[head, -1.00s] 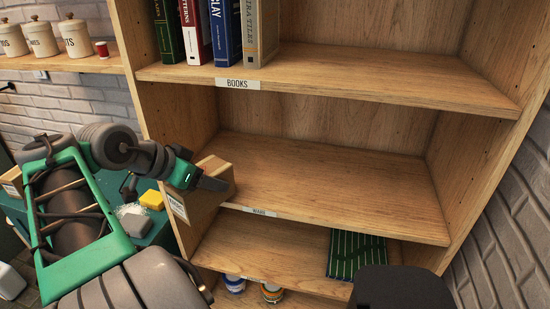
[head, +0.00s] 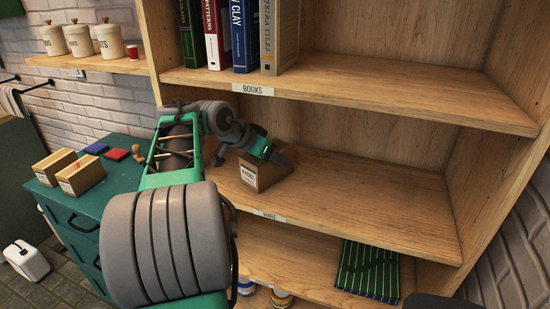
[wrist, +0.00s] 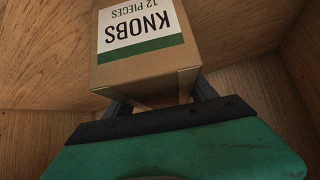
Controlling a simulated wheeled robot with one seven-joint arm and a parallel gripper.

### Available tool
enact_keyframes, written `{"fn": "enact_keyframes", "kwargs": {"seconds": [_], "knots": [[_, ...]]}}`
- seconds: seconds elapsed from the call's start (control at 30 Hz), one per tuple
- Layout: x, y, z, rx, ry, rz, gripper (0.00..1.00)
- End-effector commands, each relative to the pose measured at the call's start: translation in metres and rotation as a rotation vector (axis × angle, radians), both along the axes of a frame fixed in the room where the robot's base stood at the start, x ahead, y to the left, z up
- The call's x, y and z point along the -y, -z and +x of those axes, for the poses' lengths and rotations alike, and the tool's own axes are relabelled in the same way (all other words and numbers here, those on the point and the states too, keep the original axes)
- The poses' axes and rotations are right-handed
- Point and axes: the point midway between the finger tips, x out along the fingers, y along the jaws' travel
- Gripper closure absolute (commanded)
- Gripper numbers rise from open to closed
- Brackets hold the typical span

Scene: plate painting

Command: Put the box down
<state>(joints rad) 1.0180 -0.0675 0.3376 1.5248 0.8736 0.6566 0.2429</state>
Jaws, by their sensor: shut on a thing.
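A brown cardboard box (head: 262,174) with a white label is at the left part of the middle shelf (head: 380,195), the one tagged as a ware shelf. My gripper (head: 279,160) is shut on this box from above. In the wrist view the box (wrist: 150,75) reads "KNOBS 12 PIECES" above a green band, and the dark fingers of my gripper (wrist: 160,103) are at its near end. Whether the box's underside touches the shelf board is hard to tell.
The middle shelf is clear to the right of the box. Books (head: 235,35) stand on the shelf above. A folded green striped cloth (head: 367,270) lies on the shelf below. Two more cardboard boxes (head: 82,177) sit on the green cabinet (head: 75,212) at left.

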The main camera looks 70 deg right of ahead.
Motion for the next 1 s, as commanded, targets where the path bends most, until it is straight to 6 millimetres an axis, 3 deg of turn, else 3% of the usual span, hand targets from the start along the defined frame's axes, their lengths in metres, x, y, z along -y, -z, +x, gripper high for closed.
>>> {"fn": "enact_keyframes", "kwargs": {"seconds": [0.23,0.27,0.3,0.5,0.77,1.0], "knots": [[0.000,0.001,0.000,0.002,0.001,-0.004,1.00],[0.000,0.001,0.000,0.000,0.001,-0.001,0.33],[0.000,0.001,0.000,0.001,0.001,-0.002,0.30],[0.000,0.000,-0.001,0.001,0.003,-0.002,0.13],[0.000,-0.001,-0.002,0.001,0.004,-0.002,0.13],[-0.022,-0.029,0.012,0.003,0.001,-0.004,0.13]]}}
